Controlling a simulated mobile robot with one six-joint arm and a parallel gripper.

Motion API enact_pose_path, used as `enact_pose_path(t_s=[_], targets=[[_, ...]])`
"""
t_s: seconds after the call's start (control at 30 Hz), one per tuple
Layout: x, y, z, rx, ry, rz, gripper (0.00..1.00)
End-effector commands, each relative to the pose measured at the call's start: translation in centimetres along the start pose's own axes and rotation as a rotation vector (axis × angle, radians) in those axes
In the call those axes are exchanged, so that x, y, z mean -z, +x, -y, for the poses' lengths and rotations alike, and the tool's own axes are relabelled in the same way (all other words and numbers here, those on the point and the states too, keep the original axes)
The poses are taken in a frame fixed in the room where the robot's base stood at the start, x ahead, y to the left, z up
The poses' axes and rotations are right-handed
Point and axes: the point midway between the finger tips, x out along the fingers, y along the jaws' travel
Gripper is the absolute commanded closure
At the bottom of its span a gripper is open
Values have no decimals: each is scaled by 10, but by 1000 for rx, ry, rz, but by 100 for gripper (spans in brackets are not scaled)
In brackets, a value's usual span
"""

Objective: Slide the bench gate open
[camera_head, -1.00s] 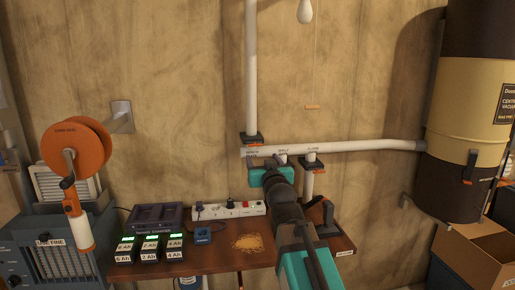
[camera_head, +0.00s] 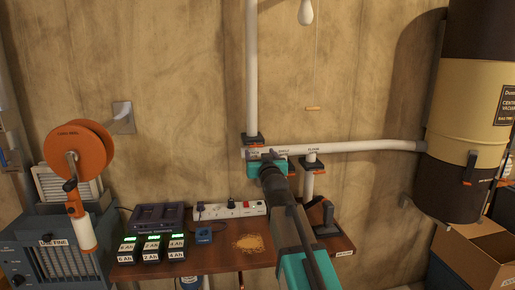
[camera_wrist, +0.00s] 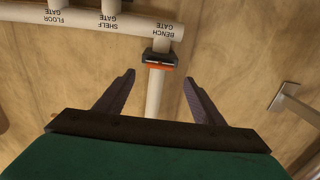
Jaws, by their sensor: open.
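The bench gate (camera_head: 254,138) is a dark block with an orange strip at the foot of the upright white pipe, above the label at the left end of the horizontal pipe. In the wrist view, which is upside down, the bench gate (camera_wrist: 160,57) lies just beyond and between my fingertips, beside the "BENCH GATE" label. My gripper (camera_head: 262,160) is just below the gate in the head view. In the wrist view my gripper (camera_wrist: 159,80) is open, with nothing between its fingers but a view of the pipe. No contact with the gate shows.
A pull cord with a wooden handle (camera_head: 313,108) hangs above the pipe. The bench (camera_head: 215,262) below holds chargers, a power strip (camera_head: 238,209) and sawdust.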

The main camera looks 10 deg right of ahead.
Motion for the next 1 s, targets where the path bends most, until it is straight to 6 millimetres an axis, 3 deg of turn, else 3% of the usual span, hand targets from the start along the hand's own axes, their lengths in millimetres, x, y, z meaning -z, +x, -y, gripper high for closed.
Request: enact_pose_path(t_s=[0.6, 1.0], targets=[[1, 57, -1, -1, 0, 0, 38], [0, 67, -2, -2, 0, 0, 38]])
